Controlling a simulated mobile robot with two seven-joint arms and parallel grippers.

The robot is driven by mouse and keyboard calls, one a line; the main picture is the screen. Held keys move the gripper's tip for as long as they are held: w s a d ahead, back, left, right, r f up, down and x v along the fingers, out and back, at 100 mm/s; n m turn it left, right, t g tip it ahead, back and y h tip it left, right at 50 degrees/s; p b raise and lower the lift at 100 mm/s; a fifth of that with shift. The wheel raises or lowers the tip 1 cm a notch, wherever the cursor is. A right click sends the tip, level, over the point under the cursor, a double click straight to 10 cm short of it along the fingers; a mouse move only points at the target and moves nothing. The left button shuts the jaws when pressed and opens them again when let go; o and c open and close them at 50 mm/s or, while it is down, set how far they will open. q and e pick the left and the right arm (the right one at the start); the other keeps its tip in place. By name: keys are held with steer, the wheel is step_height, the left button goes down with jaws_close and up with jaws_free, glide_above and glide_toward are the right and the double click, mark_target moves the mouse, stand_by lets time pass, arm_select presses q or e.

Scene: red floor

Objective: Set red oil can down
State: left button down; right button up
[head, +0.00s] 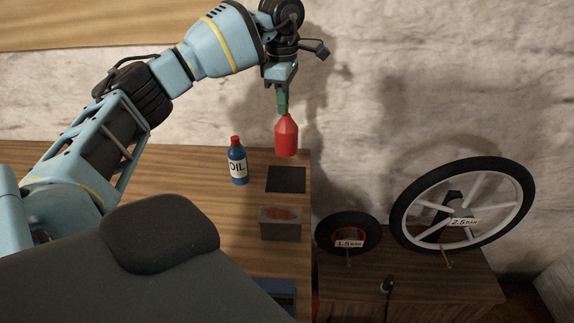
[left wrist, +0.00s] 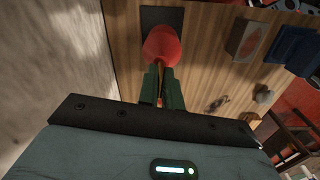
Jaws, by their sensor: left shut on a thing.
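The red oil can (head: 287,136) hangs upright from my left gripper (head: 283,98), which is shut on its top. In the left wrist view the red can (left wrist: 161,45) shows beyond the green fingers (left wrist: 160,88). It is held above the wooden table, over or near the far edge of a dark square mat (head: 287,180). The mat also shows behind the can in the left wrist view (left wrist: 150,16). The exact gap between can and table is hard to tell. My right gripper is not in view.
A blue oil bottle with a red cap (head: 238,165) stands left of the mat. A grey box with a red patch (head: 281,223) is in front of it. A small wheel (head: 348,233) and a large wheel (head: 461,205) stand on a lower wooden surface (head: 410,285) at right. A wall rises behind.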

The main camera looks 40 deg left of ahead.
mark_target(283, 136)
arm_select(q)
steer(key=shift+w+a, duration=0.25)
steer(key=shift+s+d, duration=0.1)
steer(key=shift+s, duration=0.05)
steer(key=shift+f, duration=5)
steer(key=c, duration=1.6)
jaws_free()
steer(key=r, duration=1.2)
steer(key=shift+s+d+r, duration=0.1)
steer(key=shift+s, duration=0.1)
